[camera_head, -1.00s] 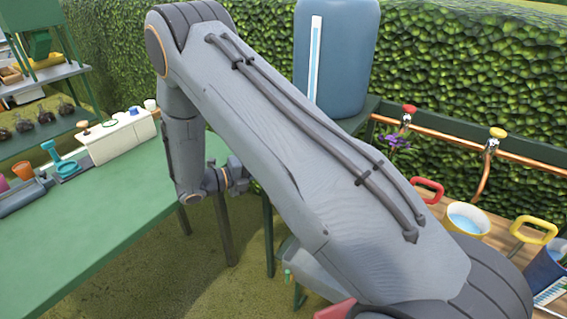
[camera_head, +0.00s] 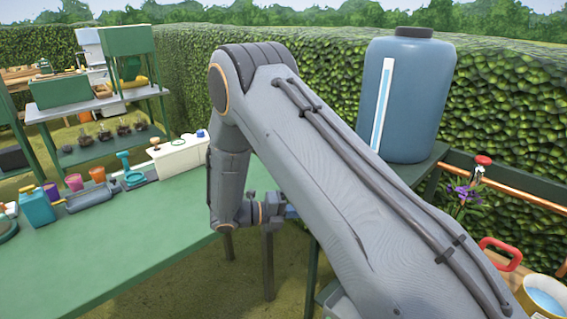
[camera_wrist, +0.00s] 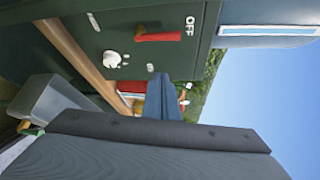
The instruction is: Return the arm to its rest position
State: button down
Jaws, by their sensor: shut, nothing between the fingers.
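My arm fills the middle of the head view, with its forearm hanging down over the right edge of the green table (camera_head: 130,245). My gripper (camera_head: 275,207) is at the lower end of that forearm, small and partly hidden behind my upper arm link. It is shut, and I see nothing held in it. The wrist view is turned on its side and shows a dark green panel (camera_wrist: 120,30) with a red lever (camera_wrist: 158,37) marked OFF and a white knob (camera_wrist: 112,59).
A blue water tank (camera_head: 410,100) stands behind my arm on the right. The table's left holds cups, a teal bottle (camera_head: 37,207) and a white box (camera_head: 180,155). A hedge closes the back.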

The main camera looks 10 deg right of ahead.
jog(key=s+d+r+m+g+y, duration=0.1)
jog(key=s+d+m+g+y, duration=0.25)
jog(key=s+m, duration=0.35)
jog(key=s+d+r+m+g+y, duration=0.1)
jog(key=s+d+m+g+y, duration=0.1)
jog(key=s+m+y, duration=0.4)
jog(key=s+a+r+m+t+y, duration=0.1)
jog(key=s+r+m+t+y, duration=0.1)
jog(key=m, duration=0.9)
jog(key=s+a+r+m+t+y, duration=0.2)
jog(key=s+m+y, duration=0.3)
jog(key=m, duration=0.5)
jog(key=shift+s+a+m, duration=0.3)
jog(key=shift+s+m, duration=0.1)
jog(key=shift+s, duration=0.65)
jog(key=shift+t, duration=0.25)
